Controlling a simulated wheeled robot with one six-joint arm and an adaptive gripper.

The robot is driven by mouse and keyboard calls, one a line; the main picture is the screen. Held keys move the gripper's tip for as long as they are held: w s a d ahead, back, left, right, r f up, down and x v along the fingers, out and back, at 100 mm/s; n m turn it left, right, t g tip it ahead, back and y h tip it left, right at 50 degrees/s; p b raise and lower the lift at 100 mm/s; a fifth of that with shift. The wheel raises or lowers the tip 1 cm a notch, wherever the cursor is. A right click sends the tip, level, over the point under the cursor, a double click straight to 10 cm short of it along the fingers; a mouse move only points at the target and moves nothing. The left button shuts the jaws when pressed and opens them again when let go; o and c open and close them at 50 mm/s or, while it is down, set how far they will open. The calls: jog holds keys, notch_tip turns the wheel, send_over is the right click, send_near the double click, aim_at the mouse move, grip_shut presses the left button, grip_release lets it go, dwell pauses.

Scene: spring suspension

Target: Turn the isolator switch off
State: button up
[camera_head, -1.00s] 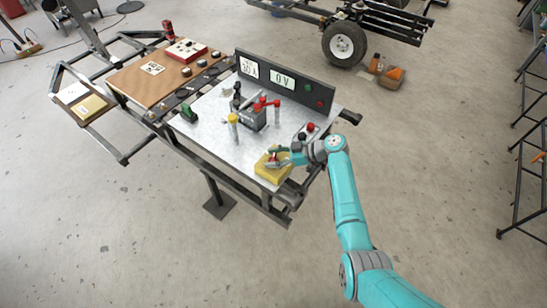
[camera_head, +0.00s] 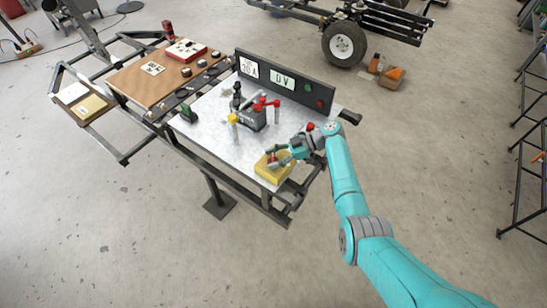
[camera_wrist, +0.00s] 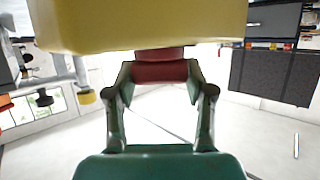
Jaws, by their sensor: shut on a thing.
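The isolator switch is a yellow box (camera_head: 268,174) at the front corner of the grey metal table, with a red handle on it. In the wrist view the yellow box (camera_wrist: 140,22) fills the top and the red handle (camera_wrist: 160,68) sits between my fingers. My gripper (camera_head: 273,160) is at the box from the right, shut on the red handle. In the wrist view my gripper (camera_wrist: 160,80) has a finger on each side of the handle. The fingers partly hide the handle, and I cannot tell its on or off position.
A dark panel (camera_head: 317,88) with a sign reading 0 V and two round buttons stands at the table's back. A grey device with red levers (camera_head: 256,114) and a yellow-topped post (camera_head: 233,126) stand left of my gripper. A red button (camera_head: 310,127) is close behind my wrist.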

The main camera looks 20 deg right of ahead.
jog(key=o, duration=1.2)
jog(key=shift+f, duration=0.1)
jog(key=v, duration=1.2)
